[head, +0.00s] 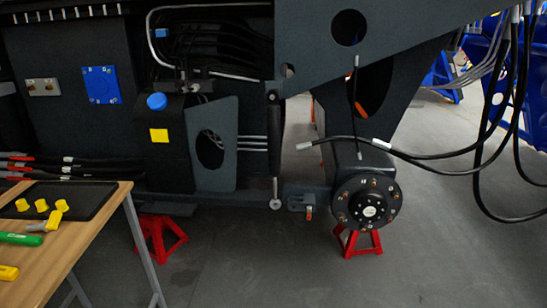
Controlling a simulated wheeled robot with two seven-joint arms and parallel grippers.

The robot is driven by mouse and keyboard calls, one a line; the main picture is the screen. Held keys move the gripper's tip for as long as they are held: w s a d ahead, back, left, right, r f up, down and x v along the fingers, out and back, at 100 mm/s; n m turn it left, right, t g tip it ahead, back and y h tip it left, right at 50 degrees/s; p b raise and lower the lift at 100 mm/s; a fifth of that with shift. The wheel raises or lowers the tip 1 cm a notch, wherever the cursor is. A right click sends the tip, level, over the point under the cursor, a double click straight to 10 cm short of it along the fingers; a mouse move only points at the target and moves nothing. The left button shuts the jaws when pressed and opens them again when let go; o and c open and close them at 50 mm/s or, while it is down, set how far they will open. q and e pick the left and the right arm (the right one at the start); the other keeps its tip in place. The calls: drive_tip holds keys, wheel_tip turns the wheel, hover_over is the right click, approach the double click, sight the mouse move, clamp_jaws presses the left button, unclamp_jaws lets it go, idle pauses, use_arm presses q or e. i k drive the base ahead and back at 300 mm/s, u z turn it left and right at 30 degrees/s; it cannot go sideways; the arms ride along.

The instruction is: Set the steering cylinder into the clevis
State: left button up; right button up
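The steering cylinder (274,140) hangs upright against the dark chassis, just left of the middle of the head view. Its thin bright rod (275,187) points down and ends in a round eye (276,204). The clevis (300,199) appears to be the small dark bracket beside the axle, just right of the rod eye. The eye looks apart from it, with a small gap between them. A small copper-coloured piece (309,212) shows at the bracket's lower right. Neither of my grippers shows in the head view.
A round wheel hub (366,203) with studs stands at the right over a red stand (357,240); another red stand (160,237) is left. A wooden table (75,240) with a black tray (88,205) fills the lower left. Loose black hoses (450,155) hang right. The central floor is clear.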

sight(272, 111)
drive_tip(key=u, duration=0.45)
drive_tip(key=i, duration=1.6)
drive_tip(key=z, duration=0.2)
